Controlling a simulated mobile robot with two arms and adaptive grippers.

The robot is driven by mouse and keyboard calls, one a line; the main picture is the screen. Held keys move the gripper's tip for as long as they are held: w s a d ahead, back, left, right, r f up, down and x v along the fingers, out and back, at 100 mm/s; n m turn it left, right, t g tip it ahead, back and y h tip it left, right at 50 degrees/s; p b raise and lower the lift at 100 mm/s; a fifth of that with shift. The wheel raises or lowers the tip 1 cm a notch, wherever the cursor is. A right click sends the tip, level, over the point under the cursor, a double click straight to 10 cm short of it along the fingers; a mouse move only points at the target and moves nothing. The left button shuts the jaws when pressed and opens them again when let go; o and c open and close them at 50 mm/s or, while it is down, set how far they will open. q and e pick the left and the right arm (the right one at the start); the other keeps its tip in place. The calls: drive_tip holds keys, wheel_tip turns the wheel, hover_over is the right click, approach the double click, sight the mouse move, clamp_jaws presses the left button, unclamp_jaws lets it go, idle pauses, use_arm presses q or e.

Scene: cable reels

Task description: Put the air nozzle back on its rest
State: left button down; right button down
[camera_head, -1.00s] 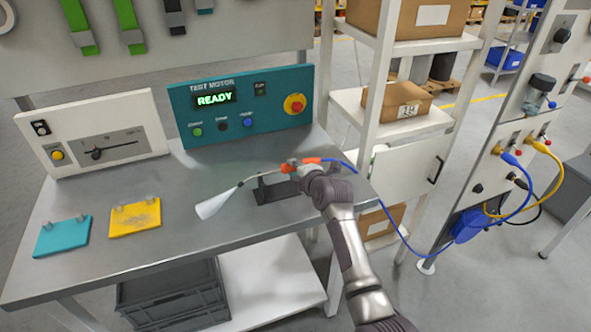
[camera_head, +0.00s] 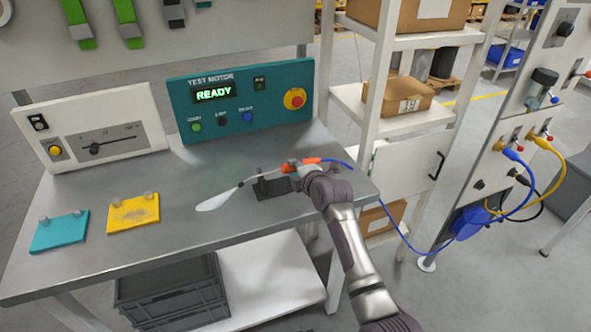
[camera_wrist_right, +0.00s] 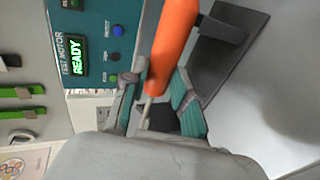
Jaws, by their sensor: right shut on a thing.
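The air nozzle has an orange handle (camera_head: 310,161) and a thin metal tube pointing left, with a blue hose behind it. My right gripper (camera_head: 292,167) is shut on the orange body. In the right wrist view the orange handle (camera_wrist_right: 172,45) sits between my fingertips (camera_wrist_right: 157,92). The dark rest (camera_head: 270,188) stands on the bench just below the nozzle. Its bracket (camera_wrist_right: 222,28) shows beside the handle in the right wrist view; I cannot tell whether they touch. A pale white cone-shaped patch (camera_head: 218,199) extends from the tube's tip. My left gripper is out of view.
A white gauge panel (camera_head: 92,128), a teal pad (camera_head: 60,232) and a yellow pad (camera_head: 134,213) are left. A shelf rack (camera_head: 372,100) stands right, with the blue hose (camera_head: 403,240) hanging past it.

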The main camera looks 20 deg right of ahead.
drive_tip(key=shift+c, duration=1.2)
unclamp_jaws()
drive_tip(key=shift+s+r, duration=0.1)
drive_tip(key=shift+s+r+p, duration=0.15)
drive_tip(key=shift+p, duration=0.25)
drive_tip(key=shift+p+v, duration=0.95)
drive_tip(key=p+v, duration=0.5)
drive_tip(key=shift+s+d, duration=0.1)
drive_tip(key=shift+s, duration=0.25)
